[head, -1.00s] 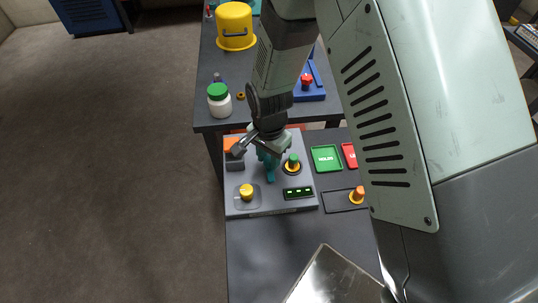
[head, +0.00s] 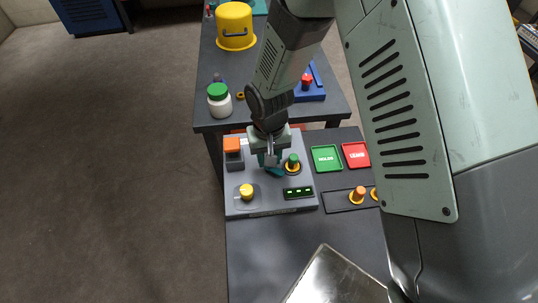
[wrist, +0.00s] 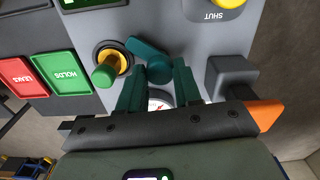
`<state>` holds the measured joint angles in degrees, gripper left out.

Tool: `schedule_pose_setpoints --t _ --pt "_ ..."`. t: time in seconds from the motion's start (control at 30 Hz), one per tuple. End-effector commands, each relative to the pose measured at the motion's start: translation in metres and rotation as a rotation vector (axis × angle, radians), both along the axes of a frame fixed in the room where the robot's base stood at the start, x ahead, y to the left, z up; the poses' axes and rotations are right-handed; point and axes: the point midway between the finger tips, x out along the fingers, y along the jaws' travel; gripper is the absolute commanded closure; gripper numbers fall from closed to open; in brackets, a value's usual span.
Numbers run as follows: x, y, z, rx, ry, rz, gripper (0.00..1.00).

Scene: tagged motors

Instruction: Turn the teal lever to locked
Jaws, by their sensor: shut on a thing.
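The teal lever (head: 276,172) is on the grey panel (head: 268,205), with its arm angled to the lower right beside the green-topped knob. In the wrist view the lever (wrist: 147,50) has a round hub and a short arm pointing up and left. My gripper (head: 268,160) is over the lever. In the wrist view my gripper (wrist: 158,78) has its two dark teal fingers on either side of the hub, shut on the lever. The gripper hides part of the lever in the head view. I see no locked mark.
A green-topped knob in a yellow ring (wrist: 113,66) stands close to the lever. An orange-topped block (head: 233,149), a yellow knob (head: 246,191) and a small display (head: 298,193) share the panel. Green (head: 326,158) and red (head: 357,155) trays lie to the right.

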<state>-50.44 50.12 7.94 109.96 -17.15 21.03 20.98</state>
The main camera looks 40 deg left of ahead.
Motion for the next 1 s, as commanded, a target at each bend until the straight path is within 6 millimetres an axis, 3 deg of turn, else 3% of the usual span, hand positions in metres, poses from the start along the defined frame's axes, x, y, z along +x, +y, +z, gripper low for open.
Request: schedule_pose_setpoints --t 0.53,1.0 --pt "-0.0004 -0.0005 0.0003 -0.002 0.001 0.485 0.97" --pt "-0.0005 -0.0003 0.0004 -0.002 0.001 0.687 0.97"
